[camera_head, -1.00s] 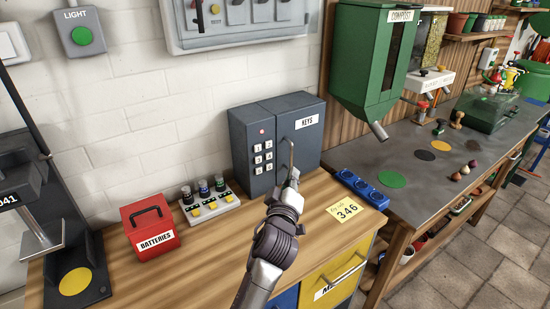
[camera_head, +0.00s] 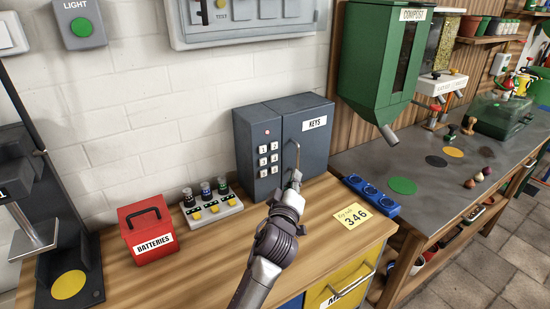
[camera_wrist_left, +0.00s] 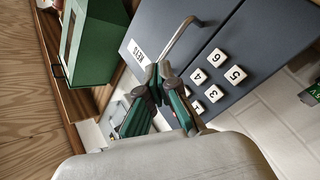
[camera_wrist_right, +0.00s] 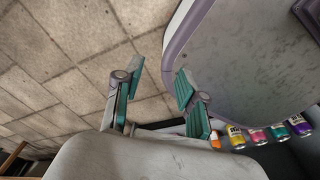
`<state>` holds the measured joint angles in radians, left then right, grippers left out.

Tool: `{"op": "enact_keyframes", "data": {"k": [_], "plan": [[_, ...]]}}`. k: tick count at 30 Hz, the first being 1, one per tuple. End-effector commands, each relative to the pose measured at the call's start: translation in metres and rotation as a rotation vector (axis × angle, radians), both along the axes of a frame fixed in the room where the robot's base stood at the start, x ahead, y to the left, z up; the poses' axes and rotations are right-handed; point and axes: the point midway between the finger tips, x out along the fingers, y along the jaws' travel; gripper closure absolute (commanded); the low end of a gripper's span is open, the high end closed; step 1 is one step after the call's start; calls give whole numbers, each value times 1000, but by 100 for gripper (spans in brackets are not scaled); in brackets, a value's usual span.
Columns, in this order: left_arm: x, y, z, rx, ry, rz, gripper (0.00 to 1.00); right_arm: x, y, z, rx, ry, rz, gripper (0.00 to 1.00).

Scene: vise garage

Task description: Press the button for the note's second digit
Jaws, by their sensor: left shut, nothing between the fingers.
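The note (camera_head: 352,217) is a yellow slip on the wooden bench and reads 346. The grey key cabinet (camera_head: 309,140), labelled KEYS, stands against the wall. Its left part carries white numbered buttons in two columns and a small red lamp. Button 4 (camera_head: 275,158) is in the right column, middle row; it also shows in the left wrist view (camera_wrist_left: 199,76). My left gripper (camera_head: 296,179) is shut and empty, in front of the cabinet's door handle (camera_wrist_left: 180,37), right of the buttons. I cannot tell whether it touches the handle. My right gripper (camera_wrist_right: 160,80) is open and empty, over the paved floor.
A red batteries box (camera_head: 150,232) and a tray with yellow buttons (camera_head: 213,210) stand left of the cabinet. A blue holder (camera_head: 370,196) lies right of it. The green compost hopper (camera_head: 377,65) hangs over the grey bench. Open bench lies before the cabinet.

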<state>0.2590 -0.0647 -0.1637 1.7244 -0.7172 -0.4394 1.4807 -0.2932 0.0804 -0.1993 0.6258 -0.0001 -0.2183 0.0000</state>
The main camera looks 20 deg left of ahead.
Motion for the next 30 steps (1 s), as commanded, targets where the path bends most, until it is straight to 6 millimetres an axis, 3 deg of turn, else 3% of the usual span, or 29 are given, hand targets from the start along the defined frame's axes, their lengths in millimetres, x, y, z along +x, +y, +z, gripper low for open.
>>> {"op": "enact_keyframes", "data": {"k": [6, 13, 30], "plan": [[20, 27, 2, 4, -2, 1, 100, -3, 0, 6, 0, 5, 1, 60], [35, 44, 1, 0, -1, -1, 100, -10, 0, 4, -2, 16, 1, 60], [39, 51, 1, -1, 0, 0, 100, -11, 0, 4, -2, 17, 1, 60]]}}
